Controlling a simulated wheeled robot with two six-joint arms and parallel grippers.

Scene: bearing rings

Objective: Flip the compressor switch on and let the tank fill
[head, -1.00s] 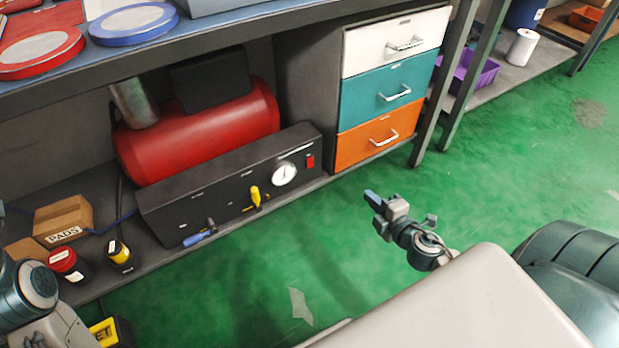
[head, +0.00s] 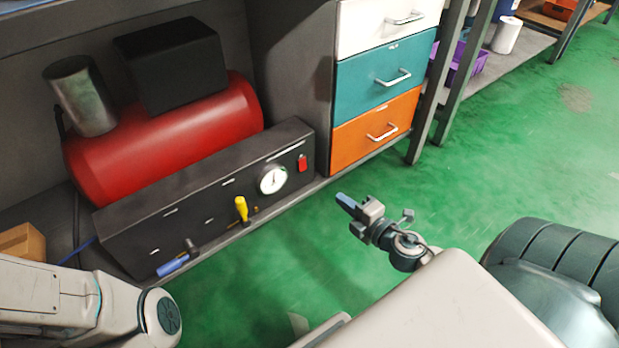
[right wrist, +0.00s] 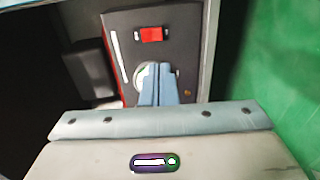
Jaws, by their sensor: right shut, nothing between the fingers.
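The compressor (head: 160,150) is a red tank with a black box and a grey cylinder on top, on the shelf under the bench. Its black front panel (head: 120,240) carries a red switch (head: 303,163), a round white gauge (head: 272,180), a yellow handle (head: 241,208) and a blue handle (head: 172,266). The switch also shows in the right wrist view (right wrist: 151,35). My right gripper (head: 345,200) is shut and empty, in front of the panel's right end and apart from it. Its blue fingers (right wrist: 160,84) cover part of the gauge in the wrist view. My left gripper is out of view.
White, teal (head: 385,80) and orange (head: 375,130) drawers stand right of the compressor. A cardboard box (head: 22,242) sits at the shelf's left. A purple bin (head: 468,62) and a white roll (head: 506,35) are at the back right. Green floor (head: 480,165) is open.

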